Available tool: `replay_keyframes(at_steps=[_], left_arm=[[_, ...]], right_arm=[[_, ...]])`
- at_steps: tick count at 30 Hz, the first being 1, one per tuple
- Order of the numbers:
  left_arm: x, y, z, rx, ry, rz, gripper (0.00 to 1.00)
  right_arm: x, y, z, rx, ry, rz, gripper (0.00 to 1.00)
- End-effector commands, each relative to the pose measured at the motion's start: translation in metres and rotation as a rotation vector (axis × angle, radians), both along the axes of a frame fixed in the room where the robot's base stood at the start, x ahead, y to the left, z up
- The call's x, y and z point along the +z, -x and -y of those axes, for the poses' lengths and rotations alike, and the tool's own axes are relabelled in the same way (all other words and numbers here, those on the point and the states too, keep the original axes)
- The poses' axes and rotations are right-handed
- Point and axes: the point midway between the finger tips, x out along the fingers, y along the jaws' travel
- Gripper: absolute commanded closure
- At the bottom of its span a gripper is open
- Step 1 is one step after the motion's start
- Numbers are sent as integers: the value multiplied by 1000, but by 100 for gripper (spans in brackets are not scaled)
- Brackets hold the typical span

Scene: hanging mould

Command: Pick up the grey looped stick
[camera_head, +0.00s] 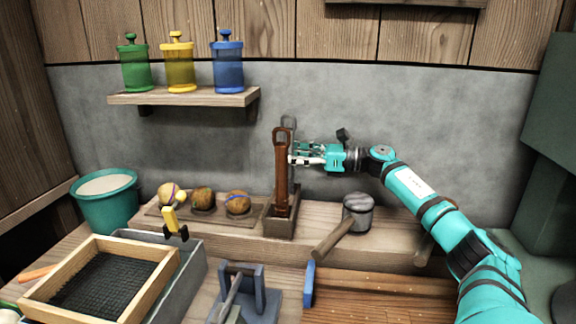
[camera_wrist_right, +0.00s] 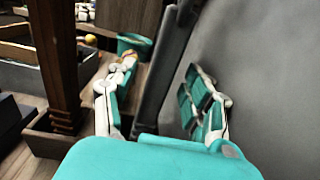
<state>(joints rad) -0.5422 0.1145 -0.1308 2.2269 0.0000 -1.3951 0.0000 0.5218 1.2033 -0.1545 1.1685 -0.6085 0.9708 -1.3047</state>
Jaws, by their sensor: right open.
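The grey looped stick (camera_head: 289,123) stands upright behind a brown looped stick (camera_head: 281,170) in a small wooden holder (camera_head: 281,226). In the head view only its loop and a thin edge show; the brown stick hides most of it. My right gripper (camera_head: 297,154) reaches in from the right at the sticks' upper part. In the right wrist view the grey stick (camera_wrist_right: 167,70) runs between the two spread fingers of my right gripper (camera_wrist_right: 160,78), with the brown stick (camera_wrist_right: 55,62) outside them at the left. Whether either finger touches the grey stick is unclear. My left gripper is not in view.
A mallet (camera_head: 357,214) lies right of the holder on the raised ledge. A tray (camera_head: 218,214) with several round brown objects is at its left. A shelf (camera_head: 184,97) with three coloured jars hangs above left. The grey wall (camera_head: 420,110) is close behind the gripper.

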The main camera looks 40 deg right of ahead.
Motion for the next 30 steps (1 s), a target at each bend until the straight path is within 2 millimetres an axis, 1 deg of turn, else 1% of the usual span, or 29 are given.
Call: replay_keyframes(at_steps=[3,10,22,30], left_arm=[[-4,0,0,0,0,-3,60],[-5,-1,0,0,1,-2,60],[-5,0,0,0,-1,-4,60],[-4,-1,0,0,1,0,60]], right_arm=[[1,-5,-4,0,1,1,48],[0,-6,-4,0,1,0,48],[0,-5,-4,0,1,0,100],[1,-5,-4,0,1,1,100]])
